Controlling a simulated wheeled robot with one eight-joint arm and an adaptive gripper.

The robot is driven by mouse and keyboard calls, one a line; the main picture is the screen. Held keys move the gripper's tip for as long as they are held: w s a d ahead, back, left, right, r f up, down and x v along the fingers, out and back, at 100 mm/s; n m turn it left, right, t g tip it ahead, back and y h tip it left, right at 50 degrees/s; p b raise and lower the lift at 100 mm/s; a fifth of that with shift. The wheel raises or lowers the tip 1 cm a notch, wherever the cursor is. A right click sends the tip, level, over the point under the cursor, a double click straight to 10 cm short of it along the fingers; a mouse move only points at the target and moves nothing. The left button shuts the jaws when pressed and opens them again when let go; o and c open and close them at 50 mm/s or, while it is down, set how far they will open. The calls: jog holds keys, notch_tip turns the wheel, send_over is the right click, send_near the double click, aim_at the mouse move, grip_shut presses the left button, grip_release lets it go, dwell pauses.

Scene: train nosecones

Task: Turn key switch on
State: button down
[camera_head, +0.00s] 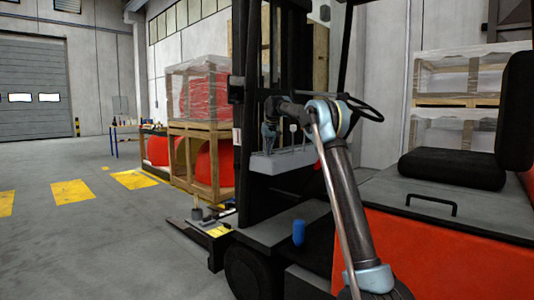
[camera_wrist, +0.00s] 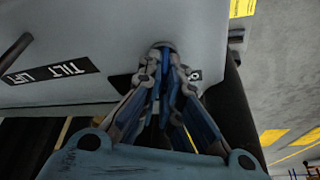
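In the wrist view, my gripper (camera_wrist: 165,68) reaches up to the grey console panel (camera_wrist: 110,30) of the forklift. Its two blue-and-grey fingers come close together at a small round dark part, which looks like the key switch (camera_wrist: 162,45). A black label plate (camera_wrist: 195,75) shows on both sides of the fingers. The fingers look shut on the switch, but they hide most of it, and its turn angle cannot be told. In the head view, my gripper (camera_head: 268,138) is at the grey console (camera_head: 282,161); the switch is too small to see there.
A lever (camera_wrist: 15,52) stands left of the gripper, beside a "TILT LIFT" label (camera_wrist: 48,73). The steering wheel (camera_head: 357,109) is close to my arm. The black seat (camera_head: 452,168) is at right. A blue cylinder (camera_head: 298,232) stands on the step.

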jog(key=m+h, duration=0.1)
jog(key=m, duration=0.3)
jog(key=shift+w+d+m+h, duration=0.1)
jog(key=shift+m+h, duration=0.2)
jog(key=shift+h, duration=0.1)
jog(key=m+h, duration=0.1)
jog(key=m, duration=0.3)
jog(key=shift+m+h, duration=0.3)
jog(key=shift+h, duration=0.1)
jog(key=c, duration=1.8)
grip_release()
jog(key=v, duration=1.2)
